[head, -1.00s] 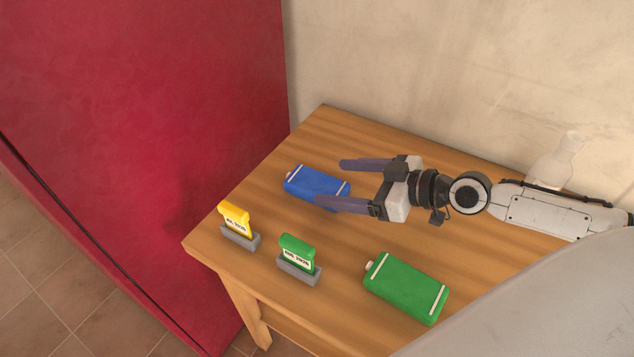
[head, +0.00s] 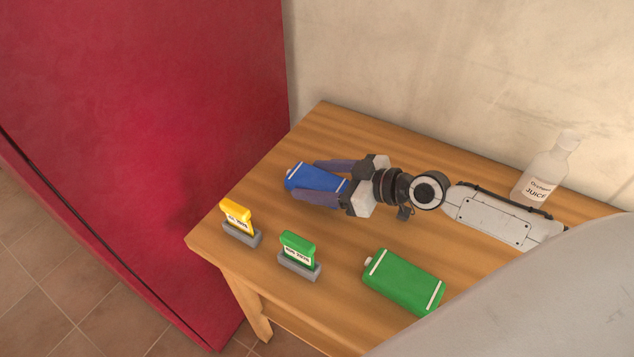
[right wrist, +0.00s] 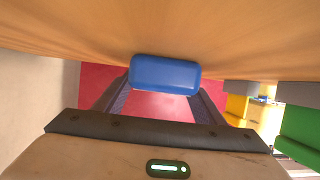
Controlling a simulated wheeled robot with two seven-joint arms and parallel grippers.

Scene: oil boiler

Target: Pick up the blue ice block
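The blue ice block (head: 318,178) lies flat on the wooden table toward its back left. My right gripper (head: 307,179) is open, with one finger along the block's far side and the other along its near side. In the right wrist view the blue block (right wrist: 165,75) sits at the fingertips, between the two spread fingers of my right gripper (right wrist: 162,92). I cannot tell whether the fingers touch it. My left gripper is not in view.
A green block (head: 404,281) lies at the table's front right. A yellow tag (head: 237,215) and a green tag (head: 298,249) stand in grey bases at the front left. A white juice bottle (head: 543,172) stands at the back right. A red panel (head: 150,140) rises left of the table (head: 350,245).

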